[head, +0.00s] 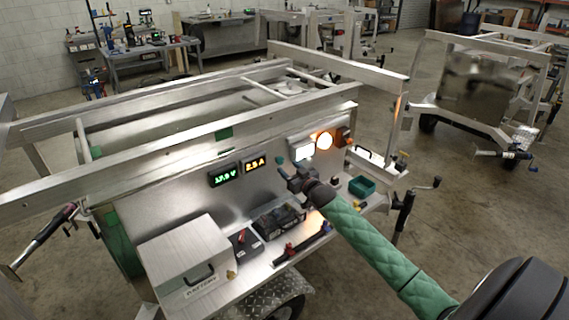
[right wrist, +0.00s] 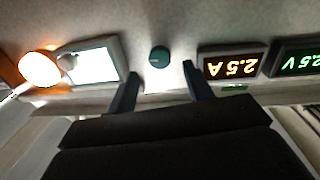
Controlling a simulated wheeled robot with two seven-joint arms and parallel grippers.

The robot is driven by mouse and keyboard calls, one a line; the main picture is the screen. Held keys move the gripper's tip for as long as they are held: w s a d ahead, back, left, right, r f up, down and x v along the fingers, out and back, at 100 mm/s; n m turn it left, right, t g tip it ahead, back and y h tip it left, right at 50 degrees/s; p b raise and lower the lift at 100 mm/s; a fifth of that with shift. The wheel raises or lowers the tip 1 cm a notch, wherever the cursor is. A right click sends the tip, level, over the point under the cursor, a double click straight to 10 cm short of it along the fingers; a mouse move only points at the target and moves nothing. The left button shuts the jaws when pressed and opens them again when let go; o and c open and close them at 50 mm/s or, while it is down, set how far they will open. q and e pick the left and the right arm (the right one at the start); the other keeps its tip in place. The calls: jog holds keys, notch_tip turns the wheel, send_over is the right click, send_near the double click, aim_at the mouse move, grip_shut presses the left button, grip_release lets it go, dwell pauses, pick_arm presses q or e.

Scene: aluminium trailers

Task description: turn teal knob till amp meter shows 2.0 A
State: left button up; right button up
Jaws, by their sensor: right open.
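The teal knob (head: 280,160) is on the upright metal panel of the near trailer, between the amp meter (head: 255,163) and a lit white panel. The amp meter has amber digits and reads 2.5 A. My right gripper (head: 291,174) is open just in front of the knob. In the right wrist view, which is upside down, the knob (right wrist: 159,56) appears between and beyond the two dark fingertips (right wrist: 160,77). The fingers look apart from it. The amp meter (right wrist: 234,65) also reads 2.5 A there. My left gripper is not in view.
A green-digit volt meter (head: 223,176) sits beside the amp meter. A lit white panel (head: 301,149) and a glowing orange lamp (head: 324,141) are right of the knob. A metal box (head: 184,255), a battery (head: 278,220) and a green tray (head: 362,187) occupy the shelf below.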

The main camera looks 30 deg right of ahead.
aim_at(282, 162)
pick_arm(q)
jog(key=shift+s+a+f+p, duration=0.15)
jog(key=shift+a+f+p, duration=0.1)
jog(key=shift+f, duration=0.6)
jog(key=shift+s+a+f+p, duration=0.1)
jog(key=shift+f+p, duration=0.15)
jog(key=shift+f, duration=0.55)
pick_arm(e)
jog(key=shift+w, duration=1.9)
jog(key=c, duration=1)
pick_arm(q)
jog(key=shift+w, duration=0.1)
pick_arm(e)
jog(key=shift+o, duration=0.2)
jog(key=shift+f+n+b, duration=0.1)
jog(key=shift+n+b, duration=0.25)
jog(key=shift+n, duration=0.25)
jog(key=n+b, duration=0.1)
jog(key=n, duration=0.3)
jog(key=shift+b, duration=0.4)
jog(key=n+b, duration=0.1)
jog(key=n, duration=0.2)
jog(key=shift+t, duration=0.3)
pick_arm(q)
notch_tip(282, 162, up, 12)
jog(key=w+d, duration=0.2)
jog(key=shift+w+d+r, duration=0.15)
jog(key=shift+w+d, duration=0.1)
pick_arm(e)
jog(key=shift+n, duration=0.5)
